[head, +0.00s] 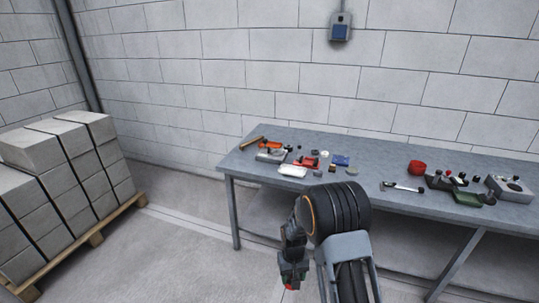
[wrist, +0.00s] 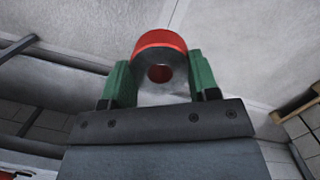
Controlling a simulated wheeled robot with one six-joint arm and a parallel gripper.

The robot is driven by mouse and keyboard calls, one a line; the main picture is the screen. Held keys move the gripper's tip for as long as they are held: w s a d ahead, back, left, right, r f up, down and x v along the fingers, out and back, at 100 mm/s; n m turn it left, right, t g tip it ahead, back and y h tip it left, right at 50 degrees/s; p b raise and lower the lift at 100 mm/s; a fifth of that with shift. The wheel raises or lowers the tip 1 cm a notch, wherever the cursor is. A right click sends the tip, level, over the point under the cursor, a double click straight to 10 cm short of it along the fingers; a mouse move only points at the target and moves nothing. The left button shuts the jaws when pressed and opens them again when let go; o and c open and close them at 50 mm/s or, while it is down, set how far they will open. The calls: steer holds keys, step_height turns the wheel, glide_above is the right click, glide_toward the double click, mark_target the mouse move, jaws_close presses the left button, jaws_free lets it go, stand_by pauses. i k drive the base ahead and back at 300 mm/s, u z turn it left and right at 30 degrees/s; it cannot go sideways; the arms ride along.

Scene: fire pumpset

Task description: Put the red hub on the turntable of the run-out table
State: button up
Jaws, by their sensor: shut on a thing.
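The red hub (wrist: 160,62) is a short disc with a red rim, a grey body and a dark round hole. In the wrist view it sits between the two green fingers of my gripper (wrist: 160,82), which are shut on it. In the head view my gripper (head: 290,284) is low in the picture, in front of the bench and off it, with only a little red showing at its tip. A grey block with a round top (head: 512,186) stands at the bench's right; I cannot tell whether it is the run-out table.
The grey bench (head: 375,209) carries small parts at its left and middle. A red round container (head: 417,168), a spanner-like tool (head: 402,187) and dark fixtures (head: 446,182) are toward the right. Stacked blocks on a pallet (head: 97,236) stand left. Floor between is clear.

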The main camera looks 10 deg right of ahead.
mark_target(277, 152)
steer(key=u, duration=0.7)
steer(key=i, duration=1.35)
steer(key=z, duration=0.2)
